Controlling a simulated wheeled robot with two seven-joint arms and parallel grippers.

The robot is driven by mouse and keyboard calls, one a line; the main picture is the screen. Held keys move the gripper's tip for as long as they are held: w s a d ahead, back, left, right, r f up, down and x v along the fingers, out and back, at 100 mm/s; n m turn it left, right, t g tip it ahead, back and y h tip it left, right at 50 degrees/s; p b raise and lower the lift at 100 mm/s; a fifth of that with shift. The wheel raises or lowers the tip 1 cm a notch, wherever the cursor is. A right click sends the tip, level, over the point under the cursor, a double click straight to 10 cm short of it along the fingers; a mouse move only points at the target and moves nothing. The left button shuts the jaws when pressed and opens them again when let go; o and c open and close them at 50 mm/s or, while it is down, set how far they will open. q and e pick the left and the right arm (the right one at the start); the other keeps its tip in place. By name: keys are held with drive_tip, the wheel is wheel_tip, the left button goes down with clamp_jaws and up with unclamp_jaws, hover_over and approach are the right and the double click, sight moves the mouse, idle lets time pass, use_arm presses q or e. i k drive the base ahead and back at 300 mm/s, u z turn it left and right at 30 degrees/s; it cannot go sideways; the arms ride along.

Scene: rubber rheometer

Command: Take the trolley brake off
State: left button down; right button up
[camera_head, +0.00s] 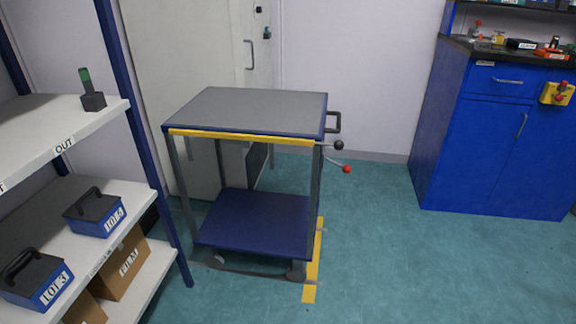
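The trolley (246,106) stands in the middle of the head view. It has a grey top with a blue rim, a yellow strip along its front edge and a blue lower shelf (255,222). Two levers stick out at its right front corner: one with a black knob (338,145) and, lower, one with a red knob (347,169). Which of them is the brake cannot be told from labels. A dark push handle (333,122) is on the right side. Neither of my grippers is in view.
A white shelf rack (108,112) with blue boxes (95,212) and cartons (124,265) stands at the left. A blue cabinet (468,150) is at the right. A yellow floor strip (313,270) lies at the trolley's right. The green floor between trolley and cabinet is clear.

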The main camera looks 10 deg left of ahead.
sight(347, 168)
drive_tip(key=u, duration=0.1)
drive_tip(key=i, duration=0.75)
drive_tip(key=z, duration=0.65)
drive_tip(key=i, duration=0.4)
drive_tip(key=z, duration=0.45)
